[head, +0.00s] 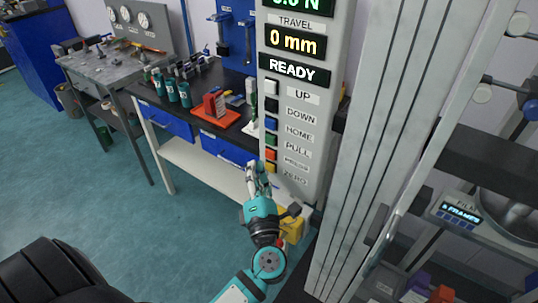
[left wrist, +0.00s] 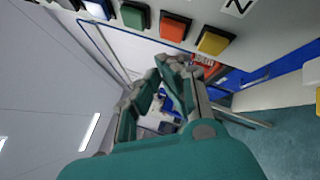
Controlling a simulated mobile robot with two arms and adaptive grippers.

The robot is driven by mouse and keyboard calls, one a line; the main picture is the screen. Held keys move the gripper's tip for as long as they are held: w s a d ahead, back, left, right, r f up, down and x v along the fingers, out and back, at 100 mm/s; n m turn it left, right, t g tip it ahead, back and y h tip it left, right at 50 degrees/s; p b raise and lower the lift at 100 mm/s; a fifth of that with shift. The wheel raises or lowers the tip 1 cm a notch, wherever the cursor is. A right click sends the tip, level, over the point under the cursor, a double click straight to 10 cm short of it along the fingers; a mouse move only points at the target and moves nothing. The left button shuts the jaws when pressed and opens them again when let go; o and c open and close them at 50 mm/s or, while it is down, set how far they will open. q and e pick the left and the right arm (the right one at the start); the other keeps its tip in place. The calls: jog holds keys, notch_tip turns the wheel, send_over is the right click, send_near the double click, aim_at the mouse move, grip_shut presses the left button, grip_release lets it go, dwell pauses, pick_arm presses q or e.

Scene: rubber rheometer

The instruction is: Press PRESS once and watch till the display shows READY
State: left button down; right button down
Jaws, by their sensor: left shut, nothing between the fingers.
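The grey control panel (head: 297,150) has a column of coloured buttons with labels. Its display (head: 294,71) reads READY, and the travel display (head: 295,42) above it reads 0 mm. The PRESS button (head: 270,154) is orange-red, between green PULL and yellow ZERO (head: 269,168). In the left wrist view the PRESS button (left wrist: 174,26) shows near the top, with the yellow one (left wrist: 214,40) to its right. My left gripper (head: 258,168) is shut and empty, just beside the lower buttons. Its fingertips (left wrist: 166,70) look apart from the PRESS button. My right gripper is not in view.
A grey frame column (head: 370,150) stands right of the panel. A small display reading FRAMES (head: 460,213) is at the right. Teal floor (head: 110,220) is clear at left.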

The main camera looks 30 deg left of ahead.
aim_at(270, 154)
pick_arm(q)
jog(key=shift+w, duration=0.6)
dwell(1.1)
jog(key=shift+w+d, duration=0.1)
jog(key=shift+w, duration=0.35)
